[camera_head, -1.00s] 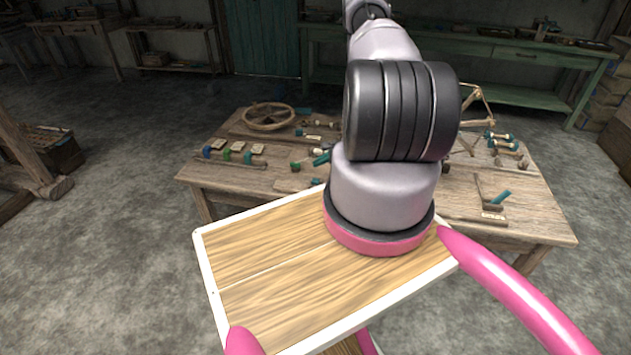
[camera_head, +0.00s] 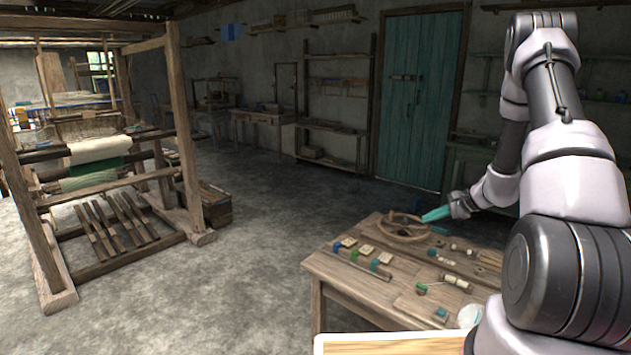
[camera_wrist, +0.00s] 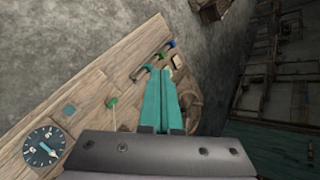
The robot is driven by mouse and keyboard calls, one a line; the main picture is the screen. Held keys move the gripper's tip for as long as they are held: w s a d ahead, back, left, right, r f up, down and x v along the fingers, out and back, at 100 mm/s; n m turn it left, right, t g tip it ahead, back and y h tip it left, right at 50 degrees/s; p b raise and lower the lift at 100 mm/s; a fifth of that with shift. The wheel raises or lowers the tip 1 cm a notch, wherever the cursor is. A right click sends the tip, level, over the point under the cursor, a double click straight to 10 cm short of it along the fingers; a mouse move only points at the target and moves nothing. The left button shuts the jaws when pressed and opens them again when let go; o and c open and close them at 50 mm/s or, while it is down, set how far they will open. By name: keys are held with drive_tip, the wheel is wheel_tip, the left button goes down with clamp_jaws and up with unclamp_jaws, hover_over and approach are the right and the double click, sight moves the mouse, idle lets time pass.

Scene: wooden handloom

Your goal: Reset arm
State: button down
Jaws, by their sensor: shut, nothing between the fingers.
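My gripper (camera_head: 437,214) has teal fingers and hangs in the air at the end of my raised arm. In the head view it appears in front of and above the back of the wooden worktable (camera_head: 345,283), near a round wooden wheel (camera_head: 402,226). In the wrist view my gripper (camera_wrist: 167,78) has its two teal fingers together with nothing between them. The tabletop (camera_wrist: 85,95) lies below it there, and the fingers hide part of the wheel.
The table holds several small tools and spools, a green-ended tool (camera_wrist: 112,103) and a round dial (camera_wrist: 43,146). A wooden handloom (camera_head: 100,180) stands at the left. A teal door (camera_head: 418,95) and shelves (camera_head: 335,105) line the back wall. Open floor lies between loom and table.

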drive_tip(key=s+a+r+n+g, duration=0.1)
drive_tip(key=s+a+r+n, duration=0.35)
drive_tip(key=r, duration=0.75)
drive_tip(key=s+a+r+n+g, duration=0.1)
drive_tip(key=s+a+r+n, duration=0.1)
drive_tip(key=s+a+r, duration=0.75)
drive_tip(key=s+d+r+n+t+h, duration=0.1)
drive_tip(key=s+r+n+h, duration=0.4)
drive_tip(key=s+r, duration=1)
drive_tip(key=s+t, duration=0.1)
drive_tip(key=s, duration=0.3)
drive_tip(key=shift+d+t, duration=0.25)
drive_tip(key=shift+t, duration=0.05)
drive_tip(key=shift+w, duration=0.1)
